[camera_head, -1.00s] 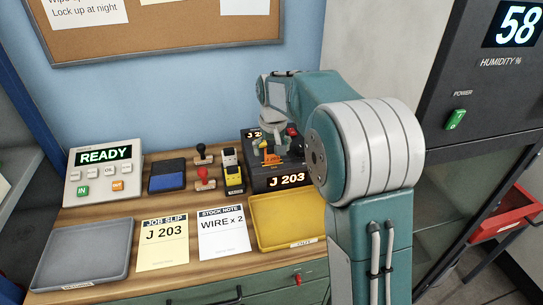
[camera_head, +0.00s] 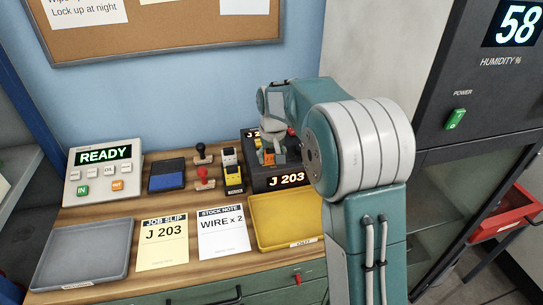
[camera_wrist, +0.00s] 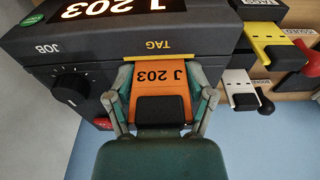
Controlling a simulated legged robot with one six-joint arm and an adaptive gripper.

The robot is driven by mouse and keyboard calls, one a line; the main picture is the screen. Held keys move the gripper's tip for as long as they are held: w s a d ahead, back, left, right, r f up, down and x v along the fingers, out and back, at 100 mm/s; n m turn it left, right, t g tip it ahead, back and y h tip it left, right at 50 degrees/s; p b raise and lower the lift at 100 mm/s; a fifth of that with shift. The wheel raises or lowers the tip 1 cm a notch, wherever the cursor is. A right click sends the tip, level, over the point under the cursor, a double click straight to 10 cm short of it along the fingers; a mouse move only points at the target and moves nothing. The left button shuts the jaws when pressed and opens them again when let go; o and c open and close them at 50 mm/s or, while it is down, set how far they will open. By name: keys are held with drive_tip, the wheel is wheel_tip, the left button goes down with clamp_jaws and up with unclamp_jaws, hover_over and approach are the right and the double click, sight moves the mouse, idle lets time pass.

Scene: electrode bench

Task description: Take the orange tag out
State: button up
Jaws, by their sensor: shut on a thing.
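The orange tag (camera_wrist: 160,82), printed "J 203", sits at the yellow-edged TAG slot (camera_wrist: 160,57) of the dark tag machine (camera_wrist: 220,35) in the wrist view. My gripper (camera_wrist: 161,88) has its two fingers against the tag's left and right sides and is shut on it. The tag's far end meets the slot edge; I cannot tell how much of it is still inside.
A yellow tray (camera_head: 262,240) lies in front of the machine and a grey tray (camera_head: 80,265) at the left. A job slip (camera_head: 163,250) and stock note (camera_head: 223,245) lie between them.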

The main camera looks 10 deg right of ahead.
drive_tip(key=shift+r, duration=0.6)
wheel_tip(320, 180, up, 2)
drive_tip(key=shift+s+r, duration=0.1)
drive_tip(key=shift+r, duration=0.1)
drive_tip(key=s+r, duration=0.5)
drive_tip(key=r, duration=0.1)
drive_tip(key=shift+d, duration=0.45)
drive_tip(key=s+d+r, duration=0.1)
drive_tip(key=s+r, duration=0.1)
drive_tip(key=s, duration=0.5)
drive_tip(key=shift+r, duration=0.4)
drive_tip(key=shift+s+d+r, duration=0.1)
drive_tip(key=shift+s+r, duration=0.05)
drive_tip(key=shift+s, duration=0.3)
drive_tip(key=shift+s+d+r, duration=0.1)
drive_tip(key=shift+s+r, duration=0.05)
drive_tip(key=shift+s, duration=0.25)
drive_tip(key=o, duration=0.3)
drive_tip(key=shift+s, duration=0.1)
drive_tip(key=c, duration=0.4)
